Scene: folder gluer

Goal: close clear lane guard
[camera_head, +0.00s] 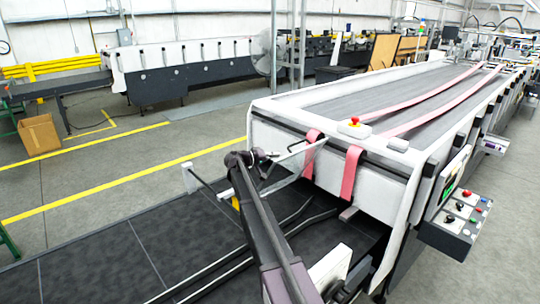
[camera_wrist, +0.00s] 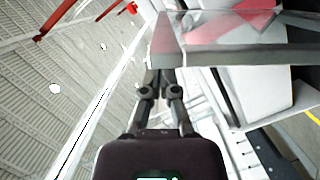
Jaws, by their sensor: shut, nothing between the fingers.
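The clear lane guard (camera_head: 297,170) is a see-through panel with a pale edge. It stands tilted at the near end of the machine, in front of the pink belts. In the wrist view, the guard (camera_wrist: 235,52) stretches from the fingertips toward the right, with a grey edge bar. My gripper (camera_head: 268,157) is at the guard's upper left side in the head view. In the wrist view, my gripper (camera_wrist: 159,72) has its fingers together, with nothing between them. The tips are at the left end of the edge bar; I cannot tell if they touch it.
The white folder gluer (camera_head: 270,128) carries pink belts (camera_head: 352,172) and a red stop button (camera_head: 354,121). A control panel (camera_head: 460,218) juts out at the right. Dark floor plates (camera_head: 90,262) lie at the lower left. A cardboard box (camera_head: 40,134) stands far left.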

